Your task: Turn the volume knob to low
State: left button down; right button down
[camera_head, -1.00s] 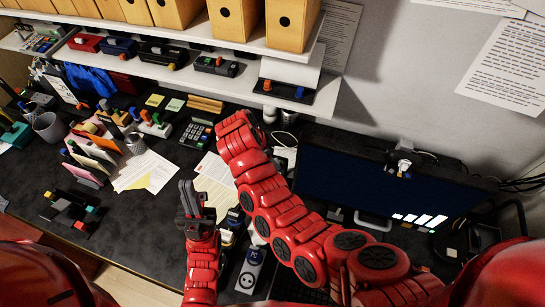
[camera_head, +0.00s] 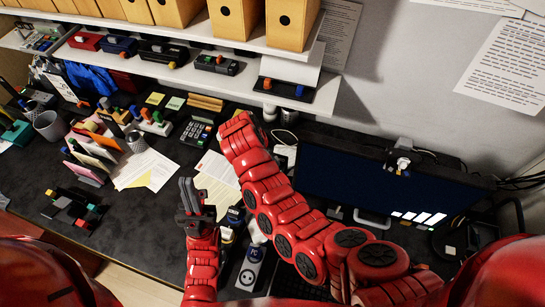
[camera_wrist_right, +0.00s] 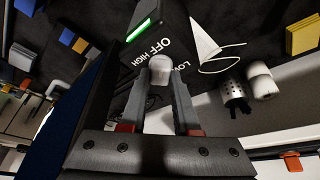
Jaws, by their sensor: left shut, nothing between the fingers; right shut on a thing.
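The volume knob (camera_wrist_right: 159,69) is a pale grey-white cap on a black box (camera_wrist_right: 134,88) in the right wrist view. The box has white lettering OFF, HIGH and LOW beside the knob and a lit green strip (camera_wrist_right: 143,33). My right gripper (camera_wrist_right: 160,86) is shut on the knob, one finger on each side. I cannot tell which word the knob points to. In the head view the red right arm hides its gripper and the knob. My left gripper (camera_head: 190,197) is shut and empty above the front of the desk.
A dark monitor (camera_head: 385,185) stands right of my right arm. A white shelf (camera_head: 190,78) with binders and devices overhangs the back of the desk. Papers (camera_head: 145,170) and a calculator (camera_head: 196,133) lie to the left.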

jog(key=shift+f+b, duration=0.2)
jog(key=shift+b, duration=0.35)
jog(key=m+g+b, duration=0.1)
jog(key=m+b, duration=0.2)
jog(key=b, duration=0.4)
jog(key=shift+w, duration=0.2)
jog(key=shift+r+m+g+h, duration=0.25)
jog(key=shift+m+g+h, duration=0.05)
jog(key=shift+m, duration=0.6)
jog(key=shift+m+g+b, duration=0.35)
jog(key=shift+m+g, duration=0.05)
jog(key=shift+m, duration=0.5)
jog(key=shift+f, duration=0.1)
jog(key=shift+m+g+b, duration=0.5)
jog(key=shift+m+b, duration=0.05)
jog(key=shift+m, duration=0.45)
jog(key=shift+m+g+b, duration=0.3)
jog(key=shift+m+b, duration=0.5)
jog(key=shift+m, duration=0.1)
dwell(2.4)
jog(key=c, duration=0.6)
grip_release()
jog(key=shift+c, duration=0.2)
